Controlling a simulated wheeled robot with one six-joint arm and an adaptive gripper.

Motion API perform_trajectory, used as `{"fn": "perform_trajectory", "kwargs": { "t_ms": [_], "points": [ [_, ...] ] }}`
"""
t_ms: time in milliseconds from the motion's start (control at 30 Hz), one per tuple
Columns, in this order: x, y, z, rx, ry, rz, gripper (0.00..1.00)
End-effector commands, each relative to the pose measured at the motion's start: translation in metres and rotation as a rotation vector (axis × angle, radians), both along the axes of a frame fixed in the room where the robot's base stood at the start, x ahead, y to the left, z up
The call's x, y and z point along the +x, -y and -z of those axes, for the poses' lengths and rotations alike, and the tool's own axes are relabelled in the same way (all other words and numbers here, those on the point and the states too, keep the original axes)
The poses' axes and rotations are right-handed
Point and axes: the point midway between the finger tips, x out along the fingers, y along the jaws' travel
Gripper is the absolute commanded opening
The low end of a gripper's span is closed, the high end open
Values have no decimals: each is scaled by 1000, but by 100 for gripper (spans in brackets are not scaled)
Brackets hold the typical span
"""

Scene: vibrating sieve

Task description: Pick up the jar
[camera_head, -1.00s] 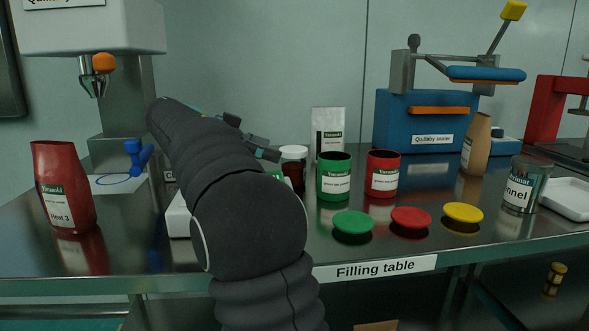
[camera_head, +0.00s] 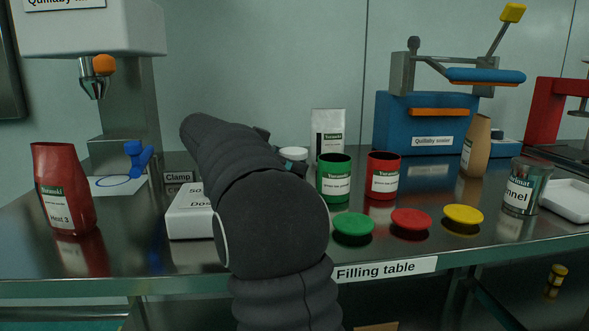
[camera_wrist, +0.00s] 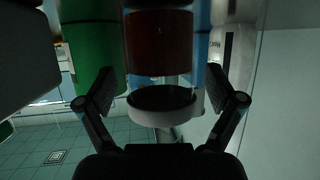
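The jar has dark red contents and a white lid (camera_head: 293,153). In the head view only its lid shows clearly, beyond my arm and left of the green can. In the wrist view the jar (camera_wrist: 158,45) appears upside down, with its white-rimmed lid between my fingers. My gripper (camera_wrist: 162,92) is open, with a finger on each side of the lid and visible gaps on both sides. My arm hides most of the gripper and the jar's body in the head view.
The green can (camera_head: 334,178) stands close right of the jar, with the red can (camera_head: 382,175) beyond it. A white pouch (camera_head: 328,133) stands behind. Green (camera_head: 353,224), red (camera_head: 411,218) and yellow (camera_head: 463,214) lids lie in front. A white dosing box (camera_head: 190,212) lies left of my arm.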

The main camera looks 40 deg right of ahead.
Motion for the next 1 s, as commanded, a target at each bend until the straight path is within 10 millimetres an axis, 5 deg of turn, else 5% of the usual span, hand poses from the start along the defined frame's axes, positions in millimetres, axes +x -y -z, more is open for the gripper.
{"fn": "perform_trajectory", "kwargs": {
  "t_ms": [33, 200, 300, 567, 1000],
  "points": [
    [0, 0, 0, 0, 0, 0, 75],
    [0, 0, 0, 0, 0, 0, 32],
    [0, 0, 0, 0, 0, 0, 20],
    [0, 0, -5, -1, 2, 1, 20],
    [0, 0, -80, -1, 4, 1, 20]
  ]
}}
